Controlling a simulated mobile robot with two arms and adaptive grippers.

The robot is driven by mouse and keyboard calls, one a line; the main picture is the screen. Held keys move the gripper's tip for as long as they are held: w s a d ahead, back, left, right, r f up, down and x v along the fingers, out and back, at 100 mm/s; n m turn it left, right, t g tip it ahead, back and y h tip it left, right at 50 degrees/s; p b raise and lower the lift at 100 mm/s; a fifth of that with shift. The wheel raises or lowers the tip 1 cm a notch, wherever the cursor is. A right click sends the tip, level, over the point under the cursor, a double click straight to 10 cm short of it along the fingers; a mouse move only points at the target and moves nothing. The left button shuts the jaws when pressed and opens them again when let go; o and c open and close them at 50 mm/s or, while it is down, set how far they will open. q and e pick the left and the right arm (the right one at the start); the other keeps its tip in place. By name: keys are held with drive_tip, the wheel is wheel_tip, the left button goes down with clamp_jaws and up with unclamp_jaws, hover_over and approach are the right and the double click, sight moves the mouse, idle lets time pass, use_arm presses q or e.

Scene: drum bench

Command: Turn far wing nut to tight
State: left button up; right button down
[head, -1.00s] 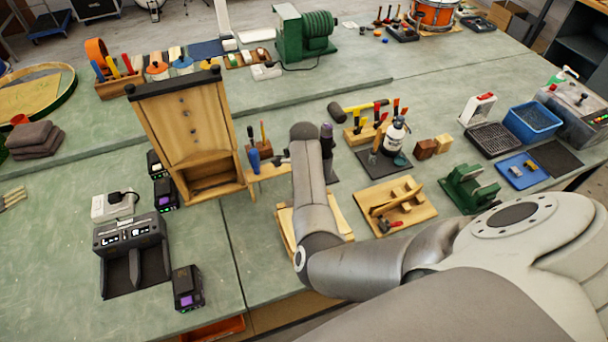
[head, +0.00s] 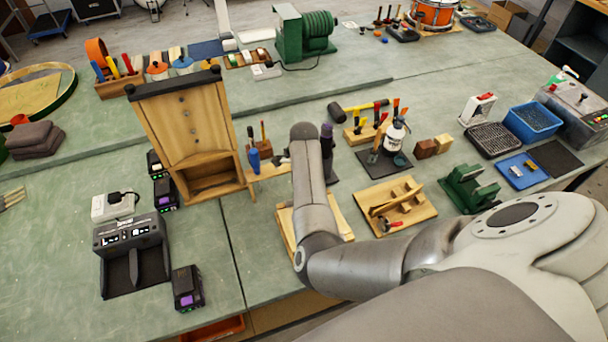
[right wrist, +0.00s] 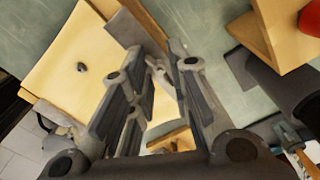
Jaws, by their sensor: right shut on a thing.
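My right gripper (right wrist: 158,75) is shut on a small grey metal piece (right wrist: 158,68), which looks like a wing nut. It shows between the fingertips, beside the pale wooden board, and its turn angle is not clear. In the head view, my right forearm hides most of this spot; a bit of the gripper (head: 281,160) shows by the wooden ledge (head: 268,172). The pale wooden board (right wrist: 50,75) carries a small dark metal knob (right wrist: 82,67), apart from the fingers. The board's edge also shows under my arm in the head view (head: 341,217). My left gripper is not in view.
A tall wooden cabinet (head: 190,125) stands left of my arm. Bench left of the charger (head: 132,255) is clear.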

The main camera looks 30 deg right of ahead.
drive_tip(key=shift+s+f, duration=0.1)
drive_tip(key=c, duration=1.5)
unclamp_jaws()
wheel_tip(320, 180, up, 12)
